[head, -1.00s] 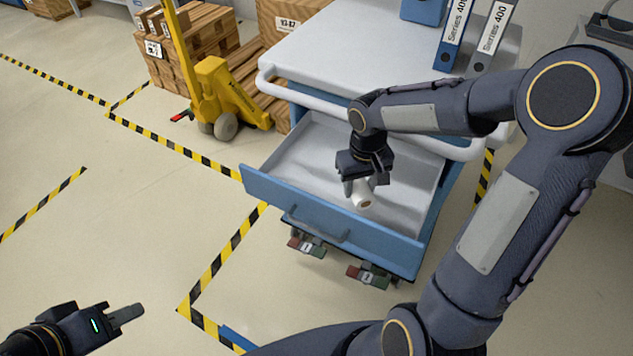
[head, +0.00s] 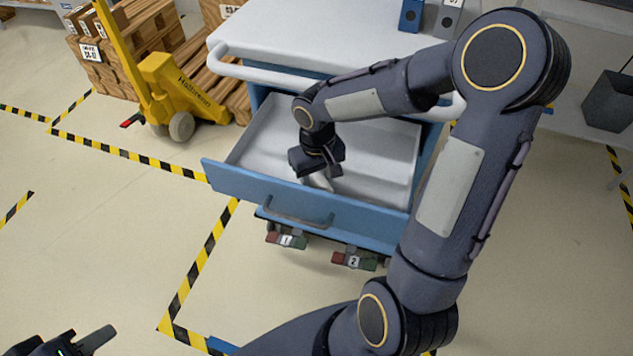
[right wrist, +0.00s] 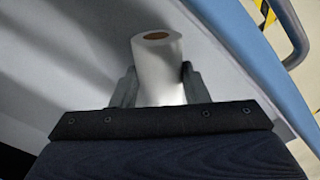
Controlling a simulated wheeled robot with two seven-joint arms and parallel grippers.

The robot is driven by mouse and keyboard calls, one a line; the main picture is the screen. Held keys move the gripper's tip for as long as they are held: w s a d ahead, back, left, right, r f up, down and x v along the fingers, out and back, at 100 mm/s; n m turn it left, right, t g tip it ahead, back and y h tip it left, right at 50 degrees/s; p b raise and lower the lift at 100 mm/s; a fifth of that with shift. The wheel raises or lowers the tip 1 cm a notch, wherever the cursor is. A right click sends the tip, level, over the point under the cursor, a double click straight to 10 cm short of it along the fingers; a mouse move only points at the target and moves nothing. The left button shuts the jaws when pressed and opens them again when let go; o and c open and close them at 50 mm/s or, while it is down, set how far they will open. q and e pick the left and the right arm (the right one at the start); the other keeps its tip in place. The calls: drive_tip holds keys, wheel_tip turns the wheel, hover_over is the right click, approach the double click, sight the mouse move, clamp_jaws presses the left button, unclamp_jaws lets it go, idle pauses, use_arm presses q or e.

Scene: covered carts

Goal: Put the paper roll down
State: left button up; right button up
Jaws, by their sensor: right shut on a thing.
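The white paper roll (right wrist: 158,72) stands between the two fingers of my right gripper (right wrist: 160,88) in the right wrist view, with its brown core end showing. In the head view the roll (head: 320,182) is mostly hidden by my right gripper (head: 322,172). My right gripper is shut on it, inside the open drawer (head: 262,152) of the blue cart. I cannot tell whether the roll touches the drawer floor. My left gripper (head: 88,343) is at the lower left edge, partly cut off, away from the cart; its finger opening cannot be made out.
The drawer's blue front panel (head: 290,205) and handle face me. A yellow pallet jack (head: 178,90) stands to the left. The drawer floor around the roll looks clear.

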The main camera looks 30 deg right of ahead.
sight(317, 177)
drive_tip(key=shift+r, duration=0.1)
drive_tip(key=shift+f, duration=0.25)
drive_tip(key=o, duration=1.2)
drive_tip(key=shift+r, duration=0.1)
drive_tip(key=shift+c, duration=0.2)
drive_tip(key=shift+r+p, duration=0.25)
drive_tip(key=shift+p, duration=0.05)
wheel_tip(317, 177, up, 6)
drive_tip(key=shift+r+p, duration=0.15)
drive_tip(key=shift+p, duration=0.55)
drive_tip(key=shift+r, duration=0.5)
